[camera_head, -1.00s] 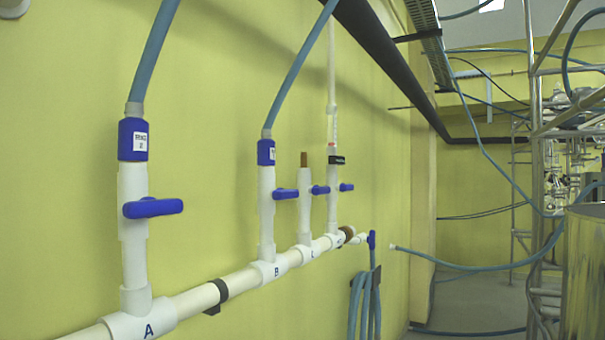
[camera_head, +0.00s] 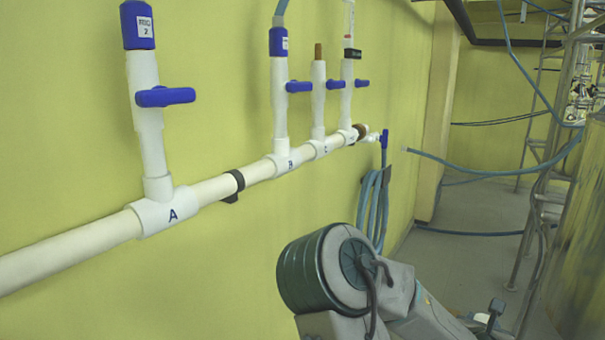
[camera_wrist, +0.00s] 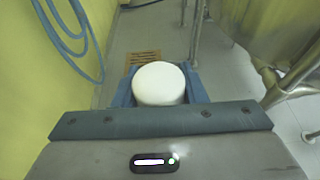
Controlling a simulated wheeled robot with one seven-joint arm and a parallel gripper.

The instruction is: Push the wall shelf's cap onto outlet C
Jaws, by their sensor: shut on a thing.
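A white round cap (camera_wrist: 158,84) sits between the blue fingers of my gripper (camera_wrist: 160,80) in the wrist view. The gripper is shut on it. Outlet C (camera_head: 318,100) is a white upright pipe on the wall pipe, with a brown top end and a blue handle, marked C on its tee. My arm is at the lower right of the head view, below and to the right of outlet C and well apart from it. A small white spot near the arm's end may be the cap; I cannot tell. The wall shelf is not visible.
Outlet A (camera_head: 146,110) and outlet B (camera_head: 279,100) stand left of C, with another upright pipe (camera_head: 348,95) to its right. A coiled blue hose (camera_head: 372,205) hangs on the wall. A metal frame and a large vessel (camera_head: 582,230) stand at the right.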

